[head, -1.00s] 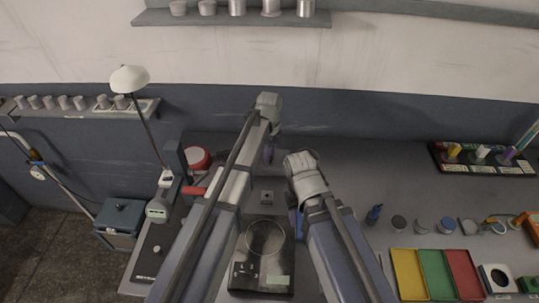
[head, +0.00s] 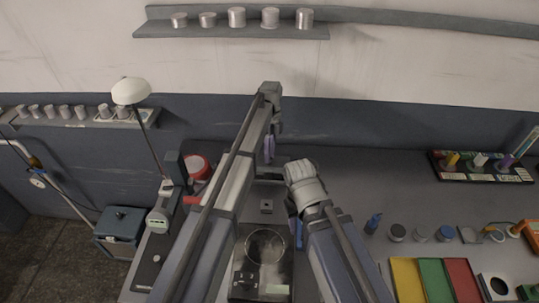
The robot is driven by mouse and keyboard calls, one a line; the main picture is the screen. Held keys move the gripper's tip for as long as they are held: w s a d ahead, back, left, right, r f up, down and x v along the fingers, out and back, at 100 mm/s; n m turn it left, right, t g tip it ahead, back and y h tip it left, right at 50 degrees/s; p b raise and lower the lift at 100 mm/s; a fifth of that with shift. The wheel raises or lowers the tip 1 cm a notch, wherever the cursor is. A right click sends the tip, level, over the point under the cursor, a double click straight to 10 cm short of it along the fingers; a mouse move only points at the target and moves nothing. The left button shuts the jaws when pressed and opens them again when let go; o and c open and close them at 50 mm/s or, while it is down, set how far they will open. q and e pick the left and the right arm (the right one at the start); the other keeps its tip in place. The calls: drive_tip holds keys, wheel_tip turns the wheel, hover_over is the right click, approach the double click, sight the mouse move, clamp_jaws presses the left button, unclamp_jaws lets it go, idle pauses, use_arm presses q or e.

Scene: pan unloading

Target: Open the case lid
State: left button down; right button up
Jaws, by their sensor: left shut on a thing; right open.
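The balance (head: 247,291) stands on the bench at the bottom middle, with a round pan (head: 265,245) behind its front panel. A small grey block (head: 266,206) shows behind the pan. The clear case and lid are hard to make out. A thin grey edge (head: 290,164) shows beside my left gripper, perhaps the lid's rim. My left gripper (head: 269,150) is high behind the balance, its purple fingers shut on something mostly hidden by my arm. My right gripper (head: 299,232) is lower, at the balance's right side, pointing down, open; its fingers are partly hidden by my arm.
A red round container (head: 197,166) and a lamp (head: 131,91) stand on the left. Yellow, green and red trays (head: 435,280), several small pots (head: 420,234) and a marker rack (head: 480,167) are on the right. The bench behind my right arm is clear.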

use_arm(q)
drive_tip(key=c, duration=0.6)
unclamp_jaws()
drive_tip(key=shift+r, duration=0.15)
use_arm(e)
drive_tip(key=shift+r, duration=0.15)
use_arm(q)
drive_tip(key=p+v, duration=0.7)
drive_tip(key=shift+w+r, duration=0.2)
drive_tip(key=shift+r, duration=0.05)
use_arm(e)
wheel_tip(320, 180, up, 7)
